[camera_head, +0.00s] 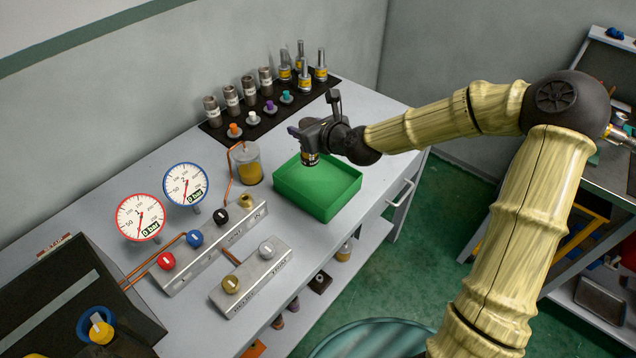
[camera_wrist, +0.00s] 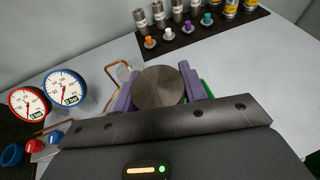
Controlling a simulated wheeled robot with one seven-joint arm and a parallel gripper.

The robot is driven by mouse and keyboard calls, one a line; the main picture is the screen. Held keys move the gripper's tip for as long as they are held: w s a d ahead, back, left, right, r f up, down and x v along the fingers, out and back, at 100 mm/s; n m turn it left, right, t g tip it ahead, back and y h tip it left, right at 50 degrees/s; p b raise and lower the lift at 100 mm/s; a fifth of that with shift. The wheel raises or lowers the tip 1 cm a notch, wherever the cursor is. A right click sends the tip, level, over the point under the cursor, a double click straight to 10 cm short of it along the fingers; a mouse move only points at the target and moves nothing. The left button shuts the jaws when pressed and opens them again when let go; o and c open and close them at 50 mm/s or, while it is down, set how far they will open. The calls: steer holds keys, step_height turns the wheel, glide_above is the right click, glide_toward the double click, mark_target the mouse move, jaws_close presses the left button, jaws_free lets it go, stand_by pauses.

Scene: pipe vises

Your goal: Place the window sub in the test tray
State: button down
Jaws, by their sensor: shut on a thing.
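The green test tray (camera_head: 318,205) stands on the bench. In the head view the held piece appears above the tray's back left part; its exact height cannot be told. In the wrist view only slivers of the tray's green edge show past the right finger. The tray's visible inside looks empty.
A black mat (camera_head: 262,121) at the back holds several grey cylinders, yellow-banded pieces and coloured plugs. A jar with yellow contents (camera_head: 247,166) and copper pipe stand left of the tray. Valve blocks (camera_head: 250,275) and two gauges (camera_head: 141,217) are further left. Bench right of the tray is clear.

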mark_target(306, 158)
steer(key=shift+w+f, duration=0.25)
steer(key=shift+f, duration=0.1)
steer(key=shift+r, duration=0.1)
steer(key=shift+s, duration=0.15)
steer(key=shift+f, duration=0.3)
step_height(306, 158, down, 6)
steer(key=shift+r, duration=0.15)
steer(key=shift+f, duration=1.85)
